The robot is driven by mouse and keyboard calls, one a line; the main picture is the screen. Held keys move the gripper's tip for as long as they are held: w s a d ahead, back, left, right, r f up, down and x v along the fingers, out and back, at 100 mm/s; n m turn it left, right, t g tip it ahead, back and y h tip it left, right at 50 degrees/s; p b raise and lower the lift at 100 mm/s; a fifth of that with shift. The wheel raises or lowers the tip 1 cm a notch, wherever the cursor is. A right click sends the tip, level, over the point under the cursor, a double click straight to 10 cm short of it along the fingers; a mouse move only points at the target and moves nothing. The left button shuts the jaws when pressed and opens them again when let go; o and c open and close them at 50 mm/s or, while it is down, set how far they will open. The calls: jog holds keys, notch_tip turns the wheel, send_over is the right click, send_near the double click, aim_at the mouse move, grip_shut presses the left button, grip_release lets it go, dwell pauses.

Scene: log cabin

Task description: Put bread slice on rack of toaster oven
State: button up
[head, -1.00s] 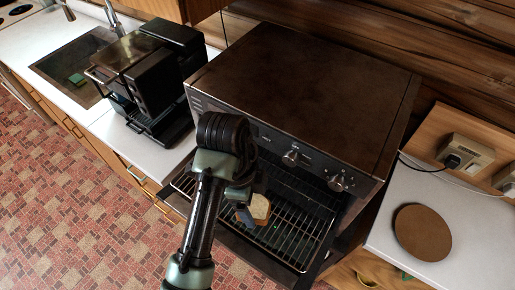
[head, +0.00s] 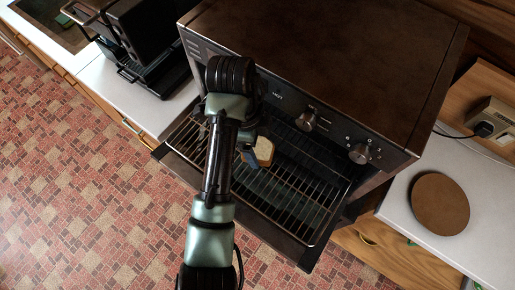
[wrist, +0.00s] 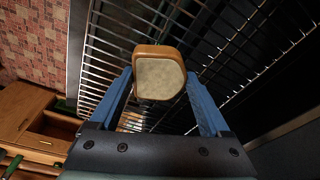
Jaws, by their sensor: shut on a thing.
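The bread slice (head: 264,151) is pale with a brown crust. My gripper (head: 250,152) is shut on it, and my arm hides part of it in the head view. In the wrist view the bread slice (wrist: 159,76) sits between the two blue fingers of my gripper (wrist: 160,92). The toaster oven (head: 330,70) is dark, with its door down and its wire rack (head: 300,195) pulled out at the front. The bread is over the rack; whether it touches the wires I cannot tell. The rack (wrist: 115,50) also shows behind the bread in the wrist view.
A black coffee machine (head: 140,45) stands on the white counter (head: 130,95) to the left. Two knobs (head: 360,153) stick out from the oven front.

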jog(key=shift+f, duration=1.1)
jog(key=o, duration=1.2)
jog(key=shift+f, duration=0.1)
jog(key=shift+c, duration=0.2)
notch_tip(320, 180, up, 12)
jog(key=a+p, duration=0.2)
jog(key=p, duration=0.3)
jog(key=shift+w+p, duration=0.15)
jog(key=shift+p, duration=0.15)
